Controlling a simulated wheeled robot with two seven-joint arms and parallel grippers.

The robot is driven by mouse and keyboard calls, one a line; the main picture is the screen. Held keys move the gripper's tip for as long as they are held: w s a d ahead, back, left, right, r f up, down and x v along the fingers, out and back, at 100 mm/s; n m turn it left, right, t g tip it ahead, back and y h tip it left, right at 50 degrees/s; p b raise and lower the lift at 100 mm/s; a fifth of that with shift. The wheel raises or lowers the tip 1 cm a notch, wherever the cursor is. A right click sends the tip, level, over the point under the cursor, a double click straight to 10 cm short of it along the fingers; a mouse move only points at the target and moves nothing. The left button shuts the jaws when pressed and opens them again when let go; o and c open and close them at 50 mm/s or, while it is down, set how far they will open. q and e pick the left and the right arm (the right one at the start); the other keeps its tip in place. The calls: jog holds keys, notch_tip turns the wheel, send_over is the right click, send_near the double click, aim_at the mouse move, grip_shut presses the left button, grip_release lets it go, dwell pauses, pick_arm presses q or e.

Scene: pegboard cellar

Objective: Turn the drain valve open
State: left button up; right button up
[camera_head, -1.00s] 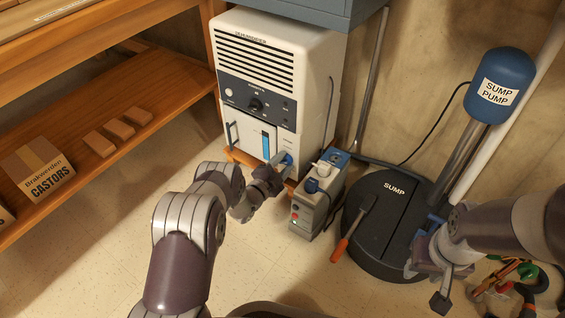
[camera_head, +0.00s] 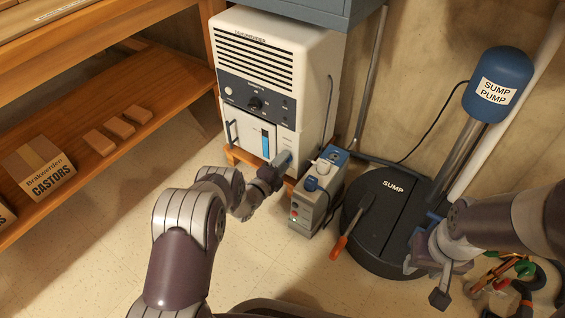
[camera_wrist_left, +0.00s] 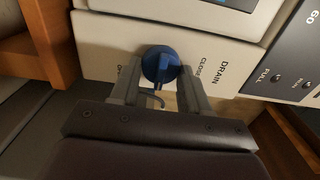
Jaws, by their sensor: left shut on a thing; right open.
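The drain valve is a round blue knob (camera_wrist_left: 160,65) on the lower front of the white dehumidifier (camera_head: 312,85). It sits beside a "DRAIN" label with "CLOSE" lettering in the left wrist view. My left gripper (camera_wrist_left: 158,88) has its two fingers on either side of the blue knob and is shut on it. In the head view my left gripper (camera_head: 282,165) reaches the dehumidifier's lower right front and largely hides the knob. My right gripper (camera_head: 428,280) is open and empty beside the black sump lid.
A grey box with a blue top (camera_head: 318,190) stands close right of my left gripper. The black sump lid (camera_head: 370,245) carries an orange-handled tool (camera_head: 340,245). A wooden shelf (camera_head: 100,150) is at left. Floor between shelf and dehumidifier is clear.

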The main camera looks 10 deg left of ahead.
pick_arm(q)
jog(key=shift+a, duration=0.1)
dwell(0.3)
jog(key=o, duration=0.7)
jog(key=shift+o, duration=0.2)
jog(key=p+v, duration=0.7)
jog(key=v, duration=0.5)
jog(key=shift+s, duration=0.35)
jog(key=shift+a, duration=0.1)
